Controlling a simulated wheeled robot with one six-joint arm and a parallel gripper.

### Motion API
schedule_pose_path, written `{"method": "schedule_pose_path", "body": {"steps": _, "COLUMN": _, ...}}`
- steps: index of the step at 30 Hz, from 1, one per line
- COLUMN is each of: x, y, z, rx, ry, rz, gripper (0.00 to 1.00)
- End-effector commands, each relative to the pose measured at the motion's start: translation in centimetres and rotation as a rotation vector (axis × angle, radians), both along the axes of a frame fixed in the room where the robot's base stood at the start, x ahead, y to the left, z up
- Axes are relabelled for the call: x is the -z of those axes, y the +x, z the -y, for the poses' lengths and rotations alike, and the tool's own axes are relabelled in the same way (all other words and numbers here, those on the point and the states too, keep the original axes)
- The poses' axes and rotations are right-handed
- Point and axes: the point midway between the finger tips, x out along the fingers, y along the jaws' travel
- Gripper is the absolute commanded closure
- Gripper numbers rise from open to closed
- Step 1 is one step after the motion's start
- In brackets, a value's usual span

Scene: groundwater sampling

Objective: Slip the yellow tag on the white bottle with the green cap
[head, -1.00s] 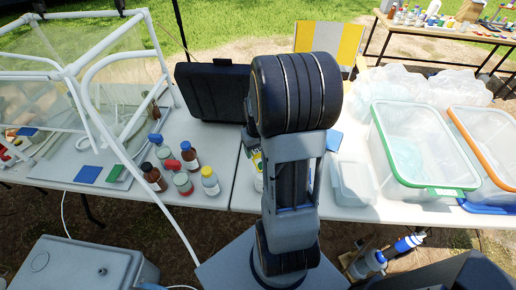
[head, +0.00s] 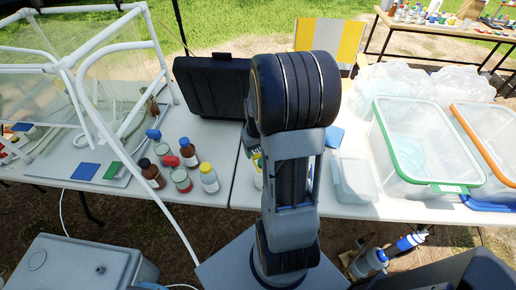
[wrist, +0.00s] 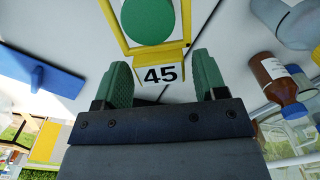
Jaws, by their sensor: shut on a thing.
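In the wrist view, the yellow tag (wrist: 171,54) is a square frame with a white plate marked 45. My gripper (wrist: 163,82) has green fingertips on either side of that plate and is shut on it. The round green cap (wrist: 148,18) shows through the frame's opening. I cannot tell whether the frame is around the cap or above it. The white bottle's body is hidden under the cap and tag in the wrist view. In the head view my arm hides my gripper and most of what is beyond it.
Several small bottles stand left of my arm, one with a yellow cap (head: 206,168). A black case (head: 212,88) stands behind. A clear lidless box (head: 352,178) and a green-rimmed tub (head: 448,188) are on the right. In the wrist view a brown bottle (wrist: 272,78) is at right.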

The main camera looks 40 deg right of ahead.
Motion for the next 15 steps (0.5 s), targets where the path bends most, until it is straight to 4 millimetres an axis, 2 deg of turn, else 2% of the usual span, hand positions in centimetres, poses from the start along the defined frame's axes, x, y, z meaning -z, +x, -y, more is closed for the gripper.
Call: {"method": "schedule_pose_path", "body": {"steps": 15, "x": 1.4, "y": 0.0, "z": 0.0, "rx": 0.000, "ry": 0.000, "rz": 0.000, "gripper": 0.48}}
